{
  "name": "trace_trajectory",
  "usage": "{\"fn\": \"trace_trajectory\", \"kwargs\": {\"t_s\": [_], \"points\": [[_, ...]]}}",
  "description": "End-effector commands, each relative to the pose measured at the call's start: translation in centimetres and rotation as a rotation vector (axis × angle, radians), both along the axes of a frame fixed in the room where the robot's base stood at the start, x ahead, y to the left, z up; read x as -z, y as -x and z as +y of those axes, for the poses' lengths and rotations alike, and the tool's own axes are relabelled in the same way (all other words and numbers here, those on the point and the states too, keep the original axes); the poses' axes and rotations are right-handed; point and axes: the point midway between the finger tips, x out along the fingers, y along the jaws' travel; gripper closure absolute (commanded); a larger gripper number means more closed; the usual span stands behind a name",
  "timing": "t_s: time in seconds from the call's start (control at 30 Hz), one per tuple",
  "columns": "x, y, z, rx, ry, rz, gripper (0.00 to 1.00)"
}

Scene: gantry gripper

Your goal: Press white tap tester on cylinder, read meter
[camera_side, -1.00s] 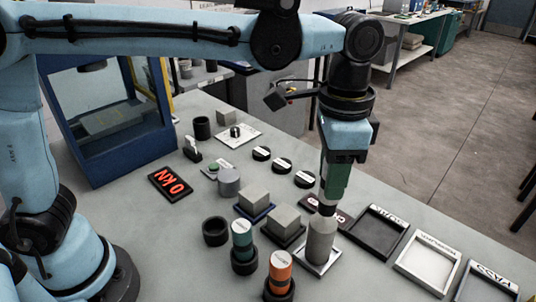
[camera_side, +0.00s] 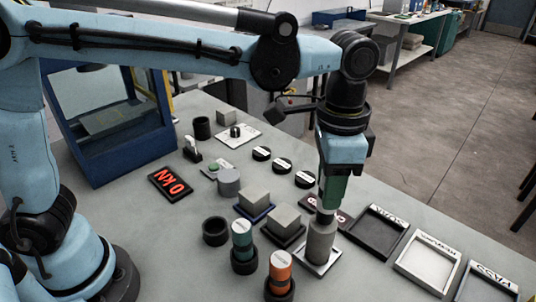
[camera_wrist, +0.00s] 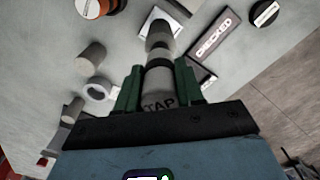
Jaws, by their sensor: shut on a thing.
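My gripper (camera_wrist: 158,88) is shut on the tap tester (camera_wrist: 159,85), a pale barrel lettered TAP. In the side view my gripper (camera_side: 331,192) points down over the grey cylinder (camera_side: 321,242), which stands upright on a white plate (camera_side: 324,262). The tester's dark lower end appears to meet the cylinder's top; contact is hard to confirm. In the wrist view the cylinder (camera_wrist: 158,34) lies straight beyond the tester's tip.
Two grey cubes (camera_side: 254,200) on trays stand left of the cylinder. Open trays (camera_side: 374,232) line the right.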

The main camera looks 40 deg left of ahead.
Motion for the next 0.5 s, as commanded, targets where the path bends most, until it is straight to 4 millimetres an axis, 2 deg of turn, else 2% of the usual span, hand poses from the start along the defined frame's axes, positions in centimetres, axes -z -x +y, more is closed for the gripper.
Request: {"fn": "trace_trajectory", "kwargs": {"t_s": [0.5], "points": [[0.43, -0.01, -0.01, 0.000, 0.000, 0.000, 0.93]]}}
